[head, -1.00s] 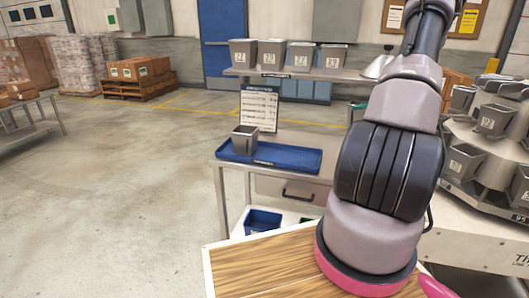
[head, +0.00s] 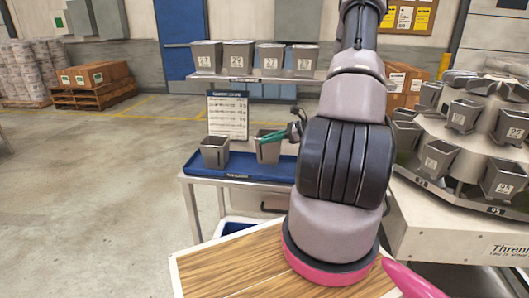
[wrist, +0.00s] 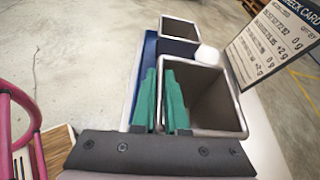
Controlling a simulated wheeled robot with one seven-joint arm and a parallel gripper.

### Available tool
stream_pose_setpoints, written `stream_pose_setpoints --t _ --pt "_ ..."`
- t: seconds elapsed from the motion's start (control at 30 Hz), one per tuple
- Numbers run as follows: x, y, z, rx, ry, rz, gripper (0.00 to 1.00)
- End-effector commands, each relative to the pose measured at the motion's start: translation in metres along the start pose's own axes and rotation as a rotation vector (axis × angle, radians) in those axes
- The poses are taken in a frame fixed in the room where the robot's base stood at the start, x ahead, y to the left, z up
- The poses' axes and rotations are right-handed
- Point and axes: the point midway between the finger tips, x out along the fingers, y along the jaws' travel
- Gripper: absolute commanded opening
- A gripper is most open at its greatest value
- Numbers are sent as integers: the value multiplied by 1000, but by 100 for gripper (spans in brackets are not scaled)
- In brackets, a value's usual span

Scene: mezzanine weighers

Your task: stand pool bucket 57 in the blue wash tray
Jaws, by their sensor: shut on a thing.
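My gripper (head: 272,137) with green fingers is shut on the wall of a grey pool bucket (head: 267,152), at the right of another bucket. In the wrist view the green fingers (wrist: 161,98) straddle one side wall of the held bucket (wrist: 220,98), which looks empty. It is upright, over or on the blue wash tray (head: 235,176); I cannot tell whether its base touches the tray. I cannot read its number. A second grey bucket (head: 215,152) stands at the tray's left; the wrist view shows it beyond the held one (wrist: 180,29).
A check card (head: 228,115) stands behind the tray. Several numbered buckets stand on the shelf (head: 272,76) behind. A multihead weigher with many buckets (head: 465,116) is at the right. Floor at left is clear.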

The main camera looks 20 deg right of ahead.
Motion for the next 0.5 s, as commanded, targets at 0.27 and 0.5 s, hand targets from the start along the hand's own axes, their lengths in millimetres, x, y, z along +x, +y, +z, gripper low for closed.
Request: stream_pose_setpoints --t 0.27,0.5 --pt "14 4 -34 2 -1 1 0" --pt "16 4 -39 -2 -1 0 0"
